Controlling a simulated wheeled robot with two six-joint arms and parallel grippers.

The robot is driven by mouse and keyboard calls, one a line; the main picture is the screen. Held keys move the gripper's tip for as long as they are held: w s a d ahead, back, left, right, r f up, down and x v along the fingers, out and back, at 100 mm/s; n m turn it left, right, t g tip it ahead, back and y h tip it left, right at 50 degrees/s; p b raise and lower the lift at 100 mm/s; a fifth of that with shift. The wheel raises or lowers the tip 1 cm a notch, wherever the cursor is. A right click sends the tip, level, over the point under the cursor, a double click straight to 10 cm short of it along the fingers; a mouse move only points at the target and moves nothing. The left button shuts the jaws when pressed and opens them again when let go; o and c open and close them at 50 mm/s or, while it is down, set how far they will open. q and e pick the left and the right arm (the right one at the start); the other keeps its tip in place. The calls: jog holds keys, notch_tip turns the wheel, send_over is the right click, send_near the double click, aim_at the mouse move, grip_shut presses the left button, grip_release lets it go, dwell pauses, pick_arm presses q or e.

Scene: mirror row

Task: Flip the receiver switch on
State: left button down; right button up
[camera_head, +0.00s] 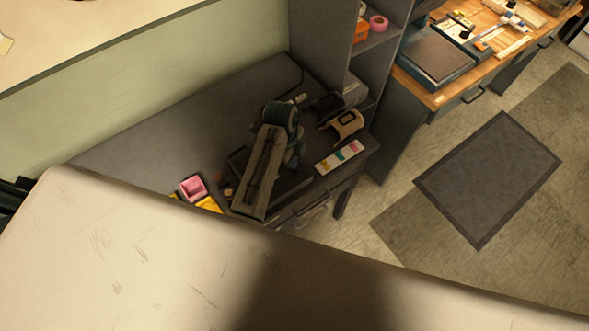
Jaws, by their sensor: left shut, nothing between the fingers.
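I cannot make out a receiver or its switch in the head view. My left gripper appears to be the dark shape (18,188) at the left edge, partly cut off and partly hidden behind a pale surface (120,250). It is shut and empty, far from the things on the grey bench (180,130). My right gripper is not in view.
On the bench stand a grey-and-green machine (262,170), a tan tool (348,121) and a pink box (193,188). The scratched pale surface fills the foreground. A shelf (322,45) and wooden worktop (483,67) stand behind. Floor by the mat (490,180) is clear.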

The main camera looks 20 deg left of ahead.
pick_arm(q)
jog(key=shift+f, duration=0.45)
jog(key=shift+f, duration=0.35)
jog(key=shift+r, duration=0.1)
notch_tip(320, 180, up, 2)
jog(key=shift+p, duration=0.45)
jog(key=shift+r, duration=2.4)
jog(key=shift+s, duration=0.1)
